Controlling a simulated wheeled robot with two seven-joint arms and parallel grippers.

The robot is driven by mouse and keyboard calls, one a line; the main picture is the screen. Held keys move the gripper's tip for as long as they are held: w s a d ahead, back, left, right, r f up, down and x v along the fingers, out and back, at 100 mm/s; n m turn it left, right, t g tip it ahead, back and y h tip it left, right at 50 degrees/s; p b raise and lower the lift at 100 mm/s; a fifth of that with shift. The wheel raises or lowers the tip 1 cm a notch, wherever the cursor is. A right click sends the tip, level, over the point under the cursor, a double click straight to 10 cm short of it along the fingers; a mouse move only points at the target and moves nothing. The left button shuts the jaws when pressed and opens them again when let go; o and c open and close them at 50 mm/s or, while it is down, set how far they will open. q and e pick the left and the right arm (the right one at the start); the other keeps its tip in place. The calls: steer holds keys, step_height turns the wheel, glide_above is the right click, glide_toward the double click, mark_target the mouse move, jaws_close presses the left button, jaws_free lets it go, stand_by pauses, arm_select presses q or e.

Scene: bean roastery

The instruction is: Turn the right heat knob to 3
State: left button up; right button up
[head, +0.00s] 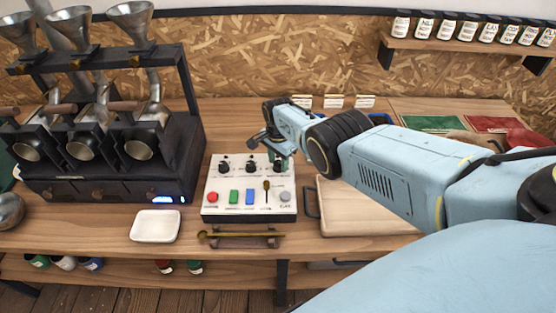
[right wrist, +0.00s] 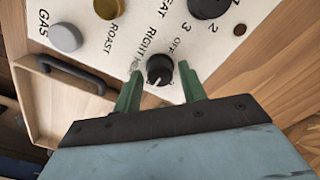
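The white control panel (head: 237,182) stands on the bench, with a row of black knobs above coloured buttons and a small lever. The right heat knob (head: 277,167) is at the row's right end, partly hidden by my right gripper (head: 281,155). In the right wrist view the round black knob (right wrist: 160,69) sits between the green fingertips of that gripper (right wrist: 160,78). The fingers are open, one on each side, with a visible gap to the knob. Its white pointer mark points toward the gripper; the number it indicates is not clear. My left gripper is out of view.
The black roaster (head: 110,180) with funnels stands left of the panel. A white dish (head: 156,226) lies in front of it. A wooden tray (head: 350,212) with a dark handle is right of the panel, under my right arm. A brass-coloured scoop (head: 240,235) lies in front.

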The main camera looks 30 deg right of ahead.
mark_target(278, 163)
steer(key=shift+o, duration=0.9)
steer(key=shift+r+p, duration=0.5)
step_height(278, 163, up, 12)
steer(key=p, duration=0.7)
steer(key=shift+r+p, duration=0.15)
steer(key=shift+p, duration=0.2)
